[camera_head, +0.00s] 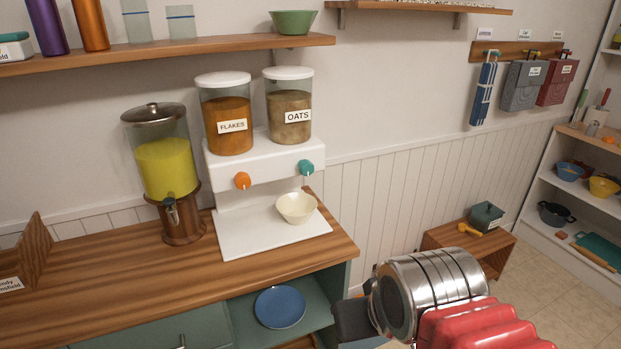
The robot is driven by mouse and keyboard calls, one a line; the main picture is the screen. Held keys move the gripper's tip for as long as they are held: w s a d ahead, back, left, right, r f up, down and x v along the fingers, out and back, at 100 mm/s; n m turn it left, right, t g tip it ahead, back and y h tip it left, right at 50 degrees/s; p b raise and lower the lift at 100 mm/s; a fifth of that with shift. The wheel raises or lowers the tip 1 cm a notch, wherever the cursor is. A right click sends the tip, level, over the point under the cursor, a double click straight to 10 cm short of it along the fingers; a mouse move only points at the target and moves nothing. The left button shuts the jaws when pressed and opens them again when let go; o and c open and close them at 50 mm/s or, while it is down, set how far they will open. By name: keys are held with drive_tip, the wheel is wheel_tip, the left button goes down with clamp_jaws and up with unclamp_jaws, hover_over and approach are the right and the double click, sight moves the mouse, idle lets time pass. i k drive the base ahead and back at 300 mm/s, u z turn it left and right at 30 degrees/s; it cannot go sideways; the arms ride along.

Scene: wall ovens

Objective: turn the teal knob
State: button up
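The teal knob (306,167) is on the right front of a white cereal dispenser (262,160), below the clear container labelled OATS (290,110). A small pale pointer shows under the knob. A cream bowl (296,207) stands on the dispenser's white base, below the teal knob. My silver and red arm is at the lower right, apart from the dispenser. A dark grey piece at its left end may be part of my gripper (356,322). Its fingertips cannot be made out, and nothing is seen held.
An orange knob (242,180) sits left of the teal one, under the FLAKES container (228,115). A yellow drink dispenser (166,165) stands left on the wooden counter (120,285). A shelf (170,51) runs above. A blue plate (280,306) lies below the counter.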

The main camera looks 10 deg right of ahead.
sight(305, 167)
drive_tip(key=k, duration=0.25)
drive_tip(key=u, duration=0.75)
drive_tip(key=i, duration=0.65)
drive_tip(key=u, duration=0.2)
